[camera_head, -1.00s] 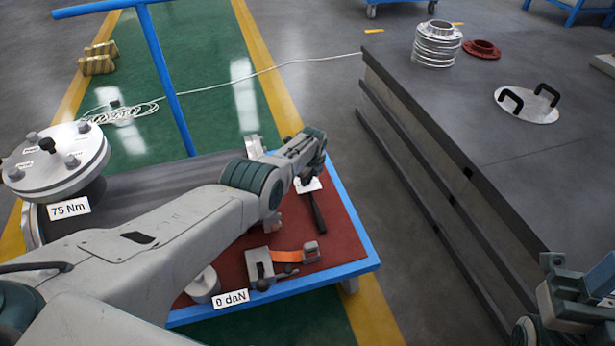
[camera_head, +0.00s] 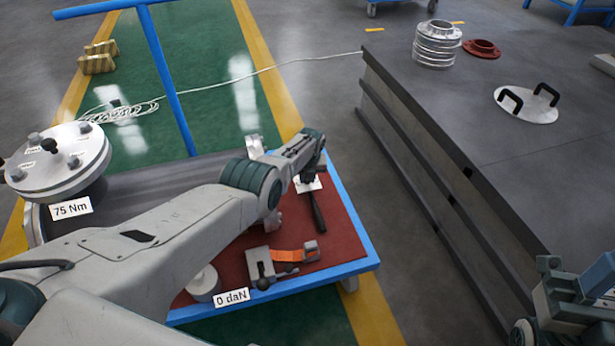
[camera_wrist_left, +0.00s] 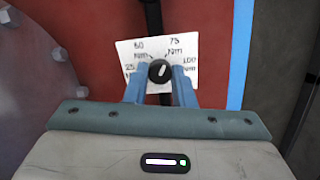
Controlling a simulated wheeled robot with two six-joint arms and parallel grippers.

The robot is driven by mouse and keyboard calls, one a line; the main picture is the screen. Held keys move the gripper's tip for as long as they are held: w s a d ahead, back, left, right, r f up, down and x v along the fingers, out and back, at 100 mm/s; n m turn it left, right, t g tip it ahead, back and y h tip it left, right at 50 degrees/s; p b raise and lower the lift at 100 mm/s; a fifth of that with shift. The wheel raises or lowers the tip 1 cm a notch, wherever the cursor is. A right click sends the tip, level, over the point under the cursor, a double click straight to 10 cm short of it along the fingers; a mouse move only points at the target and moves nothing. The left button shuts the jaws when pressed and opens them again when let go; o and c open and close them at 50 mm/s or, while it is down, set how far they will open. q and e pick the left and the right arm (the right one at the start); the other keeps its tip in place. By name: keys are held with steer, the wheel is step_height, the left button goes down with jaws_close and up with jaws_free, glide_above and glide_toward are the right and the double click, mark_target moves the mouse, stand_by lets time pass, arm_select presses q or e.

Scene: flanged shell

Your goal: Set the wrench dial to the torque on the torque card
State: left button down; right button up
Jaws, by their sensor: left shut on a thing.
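The wrench (camera_head: 318,214) lies on the red mat of the blue-framed cart, its dark handle toward the front. Its black dial knob (camera_wrist_left: 160,70) shows in the left wrist view over a white scale plate (camera_wrist_left: 186,50) marked 25, 50, 75 and 100 Nm. The knob's white pointer line leans slightly right of straight up, between the 50 and 75 marks. My left gripper (camera_wrist_left: 158,82) is shut on the knob, one blue finger on each side. The torque card (camera_head: 71,208) reads 75 Nm. My right gripper (camera_head: 568,290) is at the lower right, away from the wrench.
A flanged shell with a bolted lid (camera_head: 60,165) stands at the left. An orange strap tool (camera_head: 288,256) and a 0 daN card (camera_head: 231,299) are at the cart's front. A dark workbench (camera_head: 450,130) at right carries silver bellows, a red flange and a handled disc.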

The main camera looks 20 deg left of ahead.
arm_select(q)
steer(key=shift+m, duration=0.3)
steer(key=c, duration=1.2)
jaws_free()
steer(key=shift+r, duration=0.1)
